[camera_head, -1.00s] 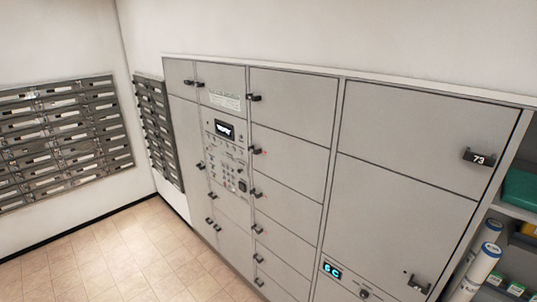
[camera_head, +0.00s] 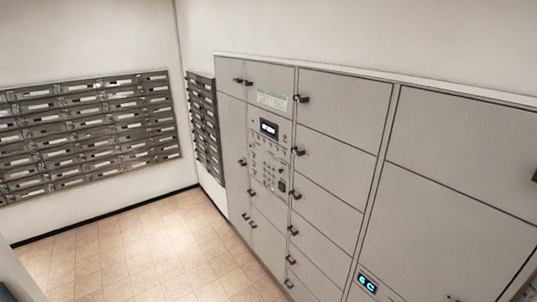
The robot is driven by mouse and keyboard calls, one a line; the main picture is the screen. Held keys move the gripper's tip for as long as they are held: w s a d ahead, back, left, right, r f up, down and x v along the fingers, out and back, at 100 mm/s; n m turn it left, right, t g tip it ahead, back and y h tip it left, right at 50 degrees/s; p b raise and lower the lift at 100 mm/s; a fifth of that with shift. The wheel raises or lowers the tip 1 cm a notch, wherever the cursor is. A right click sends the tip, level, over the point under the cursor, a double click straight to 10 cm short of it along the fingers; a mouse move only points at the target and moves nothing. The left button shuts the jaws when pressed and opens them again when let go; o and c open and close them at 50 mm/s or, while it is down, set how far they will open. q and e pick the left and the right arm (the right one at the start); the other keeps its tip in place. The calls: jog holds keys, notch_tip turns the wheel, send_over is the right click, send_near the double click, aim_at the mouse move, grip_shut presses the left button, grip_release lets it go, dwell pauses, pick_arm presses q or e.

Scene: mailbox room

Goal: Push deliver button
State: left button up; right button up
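A control panel (camera_head: 270,160) with a small lit display (camera_head: 269,128) and several small buttons is set in the grey locker wall, right of the picture's middle. The buttons are too small to tell which is the deliver button. Neither of my grippers is in the head view, so I cannot see whether they are open or shut.
Grey locker doors (camera_head: 345,104) with dark handles surround the panel. A second lit display (camera_head: 367,283) is at the lower right. Mailboxes (camera_head: 85,135) hang on the left wall. The tiled floor (camera_head: 150,250) before the lockers is clear.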

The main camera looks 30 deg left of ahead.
pick_arm(q)
grip_shut()
dwell(1.4)
